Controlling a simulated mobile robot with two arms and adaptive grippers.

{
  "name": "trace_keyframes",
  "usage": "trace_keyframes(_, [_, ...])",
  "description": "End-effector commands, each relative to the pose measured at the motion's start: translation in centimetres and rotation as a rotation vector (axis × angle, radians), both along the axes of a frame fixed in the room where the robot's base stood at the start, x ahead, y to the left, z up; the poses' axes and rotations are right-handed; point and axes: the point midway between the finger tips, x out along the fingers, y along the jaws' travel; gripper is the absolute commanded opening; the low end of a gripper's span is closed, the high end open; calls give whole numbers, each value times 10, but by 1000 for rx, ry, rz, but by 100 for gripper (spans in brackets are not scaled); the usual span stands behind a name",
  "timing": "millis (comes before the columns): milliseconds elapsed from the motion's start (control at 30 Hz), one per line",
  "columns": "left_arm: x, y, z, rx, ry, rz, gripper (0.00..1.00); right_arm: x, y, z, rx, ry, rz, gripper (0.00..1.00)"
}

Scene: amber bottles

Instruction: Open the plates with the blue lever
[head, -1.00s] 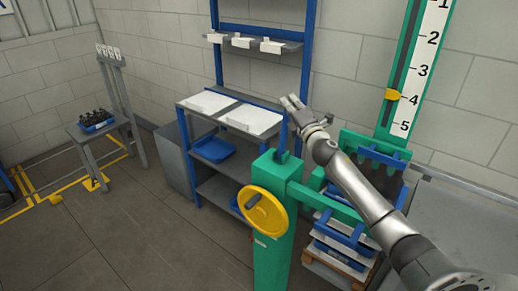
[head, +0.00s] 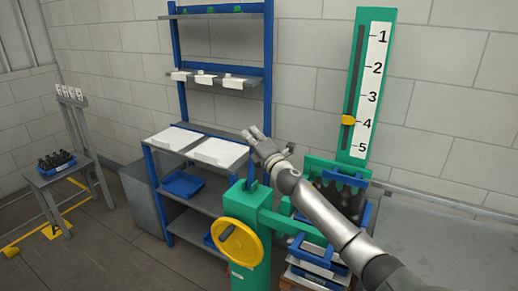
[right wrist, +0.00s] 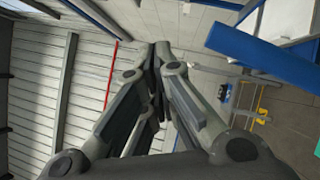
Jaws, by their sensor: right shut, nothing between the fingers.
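The blue lever (head: 252,183) shows as a small upright piece on top of the green post (head: 246,202) in the head view. My right gripper (head: 254,133) is above it in the picture, shut and empty, apart from the lever. Dark bottles (head: 340,198) cluster under a green frame (head: 322,168) to the right of the post, with blue parts around them. I cannot make out whether the plates are open or shut. In the right wrist view my right gripper's fingers (right wrist: 158,50) meet at the tips. My left gripper is not in view.
A yellow handwheel (head: 238,243) is on the post. A yellow marker (head: 348,120) sits near 4 on the scale. A blue-framed shelf (head: 270,55) stands behind. A small table (head: 80,168) at left bears a blue crate of bottles.

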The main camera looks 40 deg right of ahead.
Motion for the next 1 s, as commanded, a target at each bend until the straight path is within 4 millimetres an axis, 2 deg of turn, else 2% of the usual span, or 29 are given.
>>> trace_keyframes(267, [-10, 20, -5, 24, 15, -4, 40, -24, 4, 4, -4, 2, 0, 0])
trace_keyframes(367, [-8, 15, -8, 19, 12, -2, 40, -35, 5, 5, -4, 2, -1, 0])
trace_keyframes(600, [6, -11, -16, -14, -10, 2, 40, -68, 11, 11, -4, 2, 1, 0])
trace_keyframes(800, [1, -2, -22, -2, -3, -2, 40, -88, 14, 16, -3, 2, 0, 0])
trace_keyframes(1000, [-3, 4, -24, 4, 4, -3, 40, -96, 16, 19, 0, 1, 0, 0])
